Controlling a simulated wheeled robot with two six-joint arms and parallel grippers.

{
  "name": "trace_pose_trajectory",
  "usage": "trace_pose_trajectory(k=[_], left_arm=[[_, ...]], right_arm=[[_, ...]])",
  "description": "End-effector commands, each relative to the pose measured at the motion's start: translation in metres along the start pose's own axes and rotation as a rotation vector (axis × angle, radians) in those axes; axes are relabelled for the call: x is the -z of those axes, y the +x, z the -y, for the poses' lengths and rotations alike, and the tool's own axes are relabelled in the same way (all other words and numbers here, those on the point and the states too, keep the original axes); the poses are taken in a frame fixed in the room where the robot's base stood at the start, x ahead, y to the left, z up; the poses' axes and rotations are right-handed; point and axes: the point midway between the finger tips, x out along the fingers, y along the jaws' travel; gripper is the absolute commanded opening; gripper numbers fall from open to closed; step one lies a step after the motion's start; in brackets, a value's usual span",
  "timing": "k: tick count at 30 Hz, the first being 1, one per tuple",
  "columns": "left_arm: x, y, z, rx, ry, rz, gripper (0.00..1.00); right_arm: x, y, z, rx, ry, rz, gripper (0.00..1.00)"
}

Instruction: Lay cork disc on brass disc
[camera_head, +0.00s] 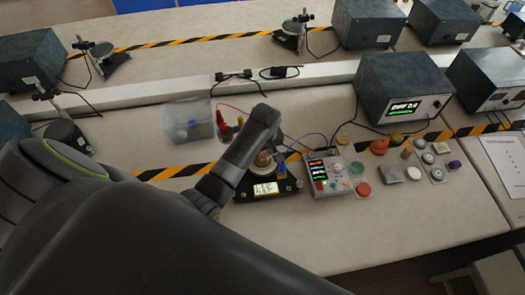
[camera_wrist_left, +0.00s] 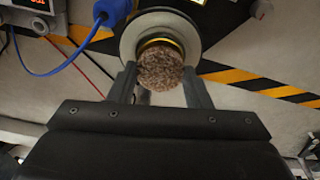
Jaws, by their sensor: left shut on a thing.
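The brown, speckled cork disc (camera_wrist_left: 160,70) is between the fingertips of my left gripper (camera_wrist_left: 160,78) in the left wrist view, and the gripper is shut on it. Just behind it shows a yellow rim, the brass disc (camera_wrist_left: 161,41), mostly hidden by the cork. The brass disc lies on a round grey plate (camera_wrist_left: 128,42). I cannot tell whether cork and brass touch. In the head view my left gripper (camera_head: 263,152) is above the black device (camera_head: 288,188) with a lit display, and its arm partly covers the discs. My right gripper is not in view.
A meter box (camera_head: 328,174) with cables stands close on the right, and a blue plug (camera_wrist_left: 115,10) is near the plate. A clear bin (camera_head: 188,121) stands behind to the left. Several small discs and blocks lie further right, near a power supply (camera_head: 400,88).

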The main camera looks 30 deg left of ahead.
Motion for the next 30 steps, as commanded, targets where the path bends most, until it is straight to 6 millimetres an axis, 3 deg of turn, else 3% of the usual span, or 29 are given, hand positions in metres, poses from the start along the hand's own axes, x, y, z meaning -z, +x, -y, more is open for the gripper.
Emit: trace_pose_trajectory(k=[24, 25, 30], left_arm=[[-0.0014, 0.0101, 0.0000, 0.000, 0.000, 0.000, 0.23], [-0.0014, 0.0102, 0.0000, 0.000, 0.000, 0.000, 0.46], [-0.0014, 0.0099, 0.0000, 0.000, 0.000, 0.000, 0.68]], right_arm=[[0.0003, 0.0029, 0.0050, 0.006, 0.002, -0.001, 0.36], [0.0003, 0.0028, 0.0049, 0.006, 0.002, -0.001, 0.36], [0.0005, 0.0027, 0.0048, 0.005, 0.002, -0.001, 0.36]])
